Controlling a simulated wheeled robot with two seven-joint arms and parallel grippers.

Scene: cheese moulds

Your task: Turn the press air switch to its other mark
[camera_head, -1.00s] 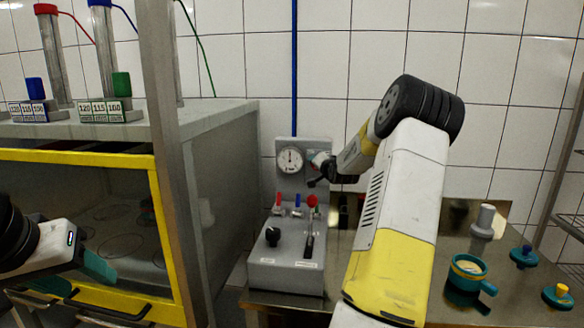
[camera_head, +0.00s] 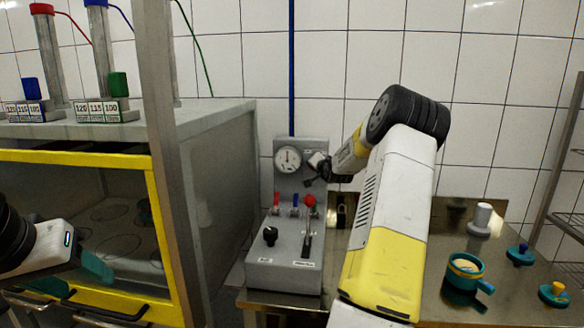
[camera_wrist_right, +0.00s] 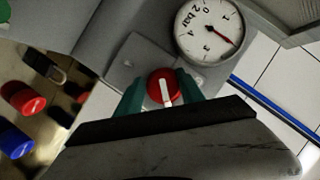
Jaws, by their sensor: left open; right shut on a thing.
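The press air switch (camera_wrist_right: 165,88) is a round red knob with a white pointer line, on a grey upright panel (camera_head: 312,148). In the right wrist view the pointer runs nearly up and down the picture; I cannot read the switch's marks. My right gripper (camera_wrist_right: 163,92) has its teal fingers on both sides of the knob and is shut on it. In the head view my right gripper (camera_head: 318,166) is at the panel's right side and hides the knob. My left gripper (camera_head: 92,268) is open and empty at the far left, before the yellow-framed cabinet.
A pressure gauge (camera_head: 287,159) sits beside the switch; it also shows in the right wrist view (camera_wrist_right: 208,32). Below are small red and blue valve handles (camera_head: 276,200) and a control box (camera_head: 284,270) with a black knob and a lever. A teal mould (camera_head: 464,272) stands on the right counter.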

